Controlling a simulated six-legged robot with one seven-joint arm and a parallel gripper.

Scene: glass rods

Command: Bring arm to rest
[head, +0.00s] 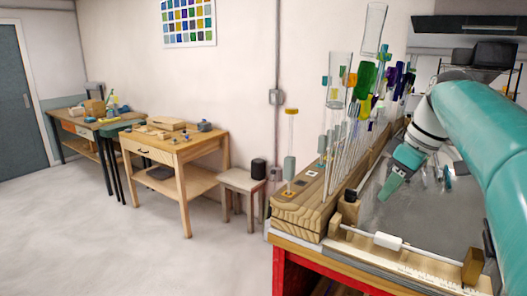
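My arm reaches in from the right, with a teal link and a pale joint band. My gripper (391,187) is teal and points down and left, over the grey top of the workbench (432,215). It is small in this view. I cannot make out a gap between its fingers or anything held in them. The wooden rod rack (300,216) stands to its left, with clear and coloured glass rods (339,140) upright in it. The gripper appears apart from the rods.
A white rod (388,241) lies along the bench's front edge, by a wooden block (473,266). Small pieces lie on the bench behind the gripper. A stool (243,184) and a wooden table (180,147) stand along the wall. The floor at left is clear.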

